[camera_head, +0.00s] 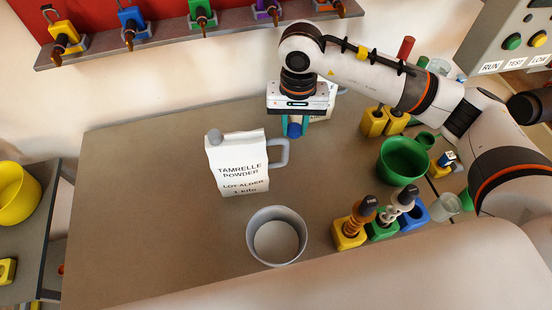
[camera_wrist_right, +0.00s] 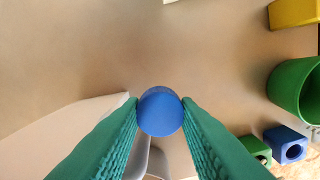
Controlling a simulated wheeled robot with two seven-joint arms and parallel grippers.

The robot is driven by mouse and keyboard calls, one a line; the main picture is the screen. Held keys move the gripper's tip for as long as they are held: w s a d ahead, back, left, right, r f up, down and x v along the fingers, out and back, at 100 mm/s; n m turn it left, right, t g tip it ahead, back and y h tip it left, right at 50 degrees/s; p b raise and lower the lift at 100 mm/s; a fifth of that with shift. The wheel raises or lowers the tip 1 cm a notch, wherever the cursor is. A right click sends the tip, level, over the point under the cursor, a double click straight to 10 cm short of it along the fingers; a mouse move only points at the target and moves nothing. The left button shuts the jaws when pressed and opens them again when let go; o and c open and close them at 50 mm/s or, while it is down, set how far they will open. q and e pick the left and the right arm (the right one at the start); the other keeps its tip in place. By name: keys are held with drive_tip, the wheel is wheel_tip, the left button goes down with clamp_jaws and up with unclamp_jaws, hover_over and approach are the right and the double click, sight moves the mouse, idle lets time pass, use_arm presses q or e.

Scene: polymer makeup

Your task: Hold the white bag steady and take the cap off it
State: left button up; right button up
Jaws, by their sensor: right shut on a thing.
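The white bag (camera_head: 238,165), lettered TAMRELLE POWDER, stands upright on the grey table, with a grey stub (camera_head: 214,137) at its top left corner and a grey handle (camera_head: 280,153) on its right. My right gripper (camera_head: 294,129) is behind and right of the bag, apart from it, pointing down. Its green fingers are shut on a round blue cap (camera_wrist_right: 160,111). The bag's pale side (camera_wrist_right: 65,130) shows at lower left in the right wrist view. Whatever is under the cap is hidden. My left gripper is not in view.
A grey round container (camera_head: 277,236) stands in front of the bag. A green bowl (camera_head: 403,160), yellow blocks (camera_head: 373,122) and coloured holders with tools (camera_head: 349,232) stand to the right. The table's left part is clear. A rack with coloured padlock-like items (camera_head: 132,22) is at the back.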

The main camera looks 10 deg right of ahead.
drive_tip(key=p, duration=0.2)
hover_over(291, 167)
wheel_tip(291, 167, down, 9)
drive_tip(key=shift+f, duration=0.75)
wheel_tip(291, 167, down, 3)
drive_tip(key=shift+f+p, duration=0.2)
drive_tip(key=shift+p, duration=0.35)
drive_tip(key=shift+f, duration=0.1)
drive_tip(key=o, duration=1.1)
